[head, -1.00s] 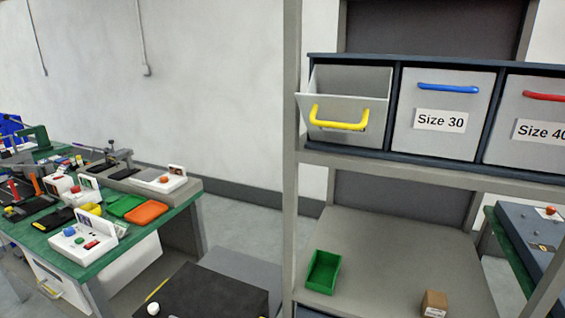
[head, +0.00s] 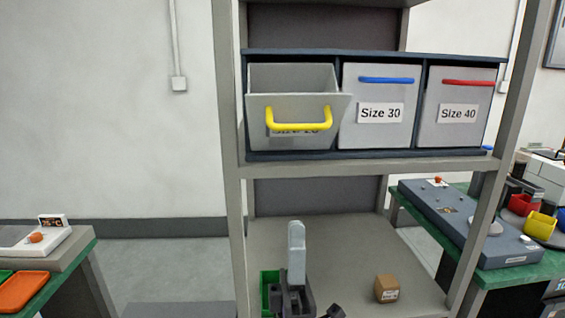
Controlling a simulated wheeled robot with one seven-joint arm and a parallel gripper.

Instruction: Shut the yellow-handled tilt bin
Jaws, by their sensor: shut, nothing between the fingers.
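The yellow-handled tilt bin (head: 258,110) is the left one in the rack's upper row. It is tilted open, its front leaning out and its top gaping. Its yellow handle (head: 299,124) partly covers the label. My gripper (head: 297,226) stands upright at the bottom centre, in front of the lower shelf, below the bin and apart from it. Its fingers are together with nothing between them.
The blue-handled Size 30 bin (head: 380,130) and red-handled Size 40 bin (head: 460,132) are shut. A rack post (head: 228,120) stands left of the open bin. On the lower shelf (head: 345,255) are a green bin (head: 268,282), partly hidden, and a cardboard box (head: 387,289).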

